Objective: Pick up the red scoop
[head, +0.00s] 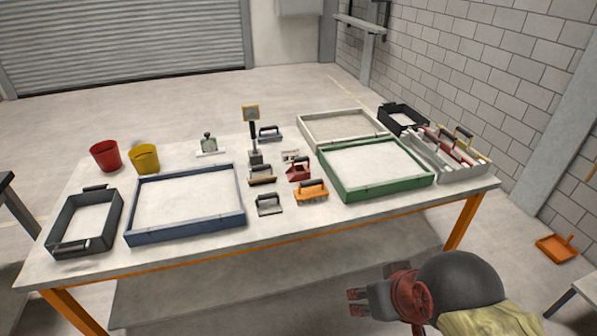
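A small red tool (299,170), which looks like the red scoop, lies near the middle of the white table between the blue-framed tray and the green-framed tray. Its fine shape is too small to make out. My gripper (356,302) is in front of the table, at the lower right of the head view, well apart from the red tool. Its two fingers point left with a gap between them, and it holds nothing.
The blue tray (133,228) and green tray (378,191) flank the red tool. An orange-backed brush (312,190), a trowel (269,205) and a float (262,180) lie close to it. The table's front edge (300,231) lies between.

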